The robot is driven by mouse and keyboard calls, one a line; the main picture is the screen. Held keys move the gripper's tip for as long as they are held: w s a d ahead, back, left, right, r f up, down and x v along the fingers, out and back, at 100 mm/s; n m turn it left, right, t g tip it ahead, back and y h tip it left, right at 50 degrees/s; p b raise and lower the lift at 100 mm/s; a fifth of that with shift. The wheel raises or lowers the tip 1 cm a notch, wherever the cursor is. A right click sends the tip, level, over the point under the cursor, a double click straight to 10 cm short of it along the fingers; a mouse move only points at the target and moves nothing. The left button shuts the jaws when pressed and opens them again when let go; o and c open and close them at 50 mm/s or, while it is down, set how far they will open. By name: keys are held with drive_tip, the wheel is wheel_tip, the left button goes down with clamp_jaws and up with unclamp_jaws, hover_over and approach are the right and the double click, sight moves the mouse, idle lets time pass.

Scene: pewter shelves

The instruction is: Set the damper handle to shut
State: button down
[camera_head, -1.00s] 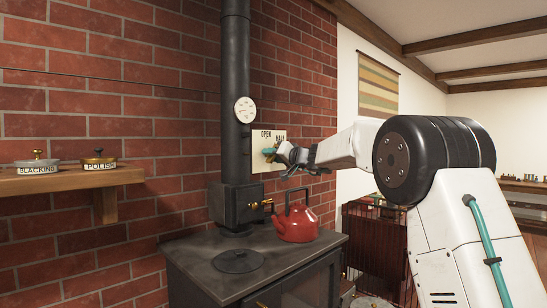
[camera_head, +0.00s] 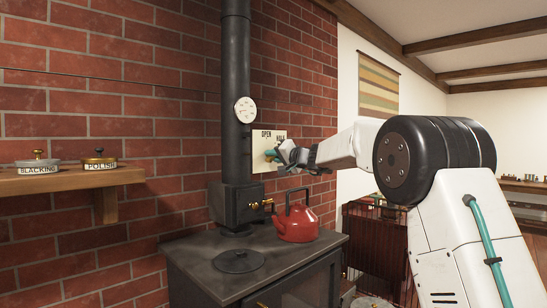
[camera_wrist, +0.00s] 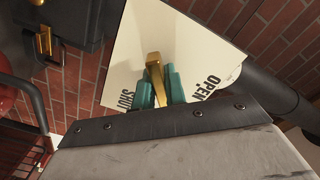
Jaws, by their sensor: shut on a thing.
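The damper's cream plate (camera_head: 259,144) is on the brick wall, right of the black stovepipe. It reads OPEN at its upper left and HALF at its upper right; its lower right is hidden behind my gripper. In the wrist view the plate (camera_wrist: 190,38) shows SHUT at left and OPEN at right. The brass damper handle (camera_wrist: 154,68) stands between these two words in that view. My gripper (camera_wrist: 159,86) has its teal fingertips shut on the handle. In the head view my gripper (camera_head: 271,155) is in front of the plate and hides the handle.
A black stove (camera_head: 200,266) stands below, with a red kettle (camera_head: 297,228) on top, under my gripper. The stovepipe (camera_head: 236,80) carries a round gauge (camera_head: 245,110). A wooden shelf (camera_head: 60,184) at left holds two labelled tins. A dark red rack (camera_head: 374,246) stands right of the stove.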

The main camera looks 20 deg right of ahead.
drive_tip(key=m, duration=0.4)
drive_tip(key=shift+f+m, duration=0.1)
drive_tip(key=shift+m, duration=1.7)
drive_tip(key=c, duration=1.4)
unclamp_jaws()
drive_tip(key=shift+c, duration=0.2)
drive_tip(key=shift+s, duration=0.1)
drive_tip(key=v, duration=0.7)
drive_tip(key=shift+s+d, duration=0.2)
drive_tip(key=shift+s, duration=0.05)
drive_tip(key=shift+a, duration=0.1)
